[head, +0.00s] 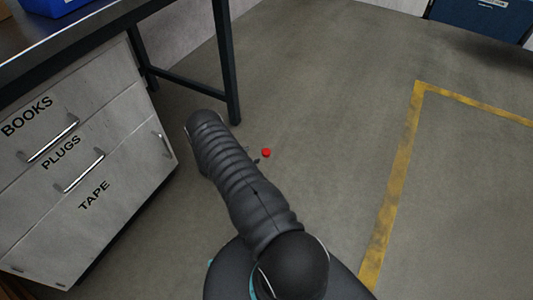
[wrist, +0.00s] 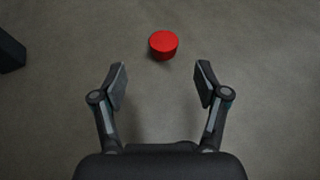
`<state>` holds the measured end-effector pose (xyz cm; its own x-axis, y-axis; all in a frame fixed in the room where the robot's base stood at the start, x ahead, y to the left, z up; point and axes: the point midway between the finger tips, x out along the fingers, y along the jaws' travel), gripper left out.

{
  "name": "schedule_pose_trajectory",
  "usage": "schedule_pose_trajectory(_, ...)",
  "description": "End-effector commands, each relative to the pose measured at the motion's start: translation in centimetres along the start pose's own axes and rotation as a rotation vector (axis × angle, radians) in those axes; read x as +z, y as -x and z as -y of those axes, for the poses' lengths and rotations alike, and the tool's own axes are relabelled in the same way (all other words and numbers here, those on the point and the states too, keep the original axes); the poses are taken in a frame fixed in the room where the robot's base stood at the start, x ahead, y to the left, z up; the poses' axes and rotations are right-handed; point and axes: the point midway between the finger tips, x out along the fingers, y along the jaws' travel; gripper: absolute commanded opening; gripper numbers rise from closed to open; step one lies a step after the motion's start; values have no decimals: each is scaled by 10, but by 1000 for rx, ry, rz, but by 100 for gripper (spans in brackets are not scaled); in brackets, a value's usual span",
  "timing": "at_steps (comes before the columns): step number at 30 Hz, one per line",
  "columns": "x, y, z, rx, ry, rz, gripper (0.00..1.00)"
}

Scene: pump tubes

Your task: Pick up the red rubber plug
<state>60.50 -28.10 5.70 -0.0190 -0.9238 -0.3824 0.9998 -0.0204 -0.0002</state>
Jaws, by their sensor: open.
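The red rubber plug (head: 266,153) lies on the grey floor, just right of my dark arm in the head view. In the wrist view the plug (wrist: 163,45) is a short red cylinder ahead of the fingertips, roughly centred between them and slightly beyond. My gripper (wrist: 160,84) is open and empty, its two fingers apart with bare floor between them. In the head view my arm hides most of the gripper; only small dark parts show beside the plug.
A drawer cabinet (head: 122,122) labelled BOOKS, PLUGS and TAPE stands at the left under a dark-topped table. A table leg (head: 226,60) reaches the floor behind the plug; a dark block (wrist: 10,52) shows at left in the wrist view. Floor right of the plug is clear up to yellow tape (head: 402,165).

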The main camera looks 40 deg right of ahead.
Motion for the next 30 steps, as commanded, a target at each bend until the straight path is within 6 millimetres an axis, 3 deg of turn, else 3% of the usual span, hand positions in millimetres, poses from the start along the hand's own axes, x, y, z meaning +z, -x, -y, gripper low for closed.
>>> schedule_pose_trajectory(4, 0, -21, 0, -1, 0, 0, 74)
schedule_pose_trajectory(14, 0, -40, 2, -2, 0, 0, 74)
schedule_pose_trajectory(22, -1, -76, 6, -3, -1, -1, 74)
schedule_pose_trajectory(30, 0, -81, 5, 0, 0, 0, 74)
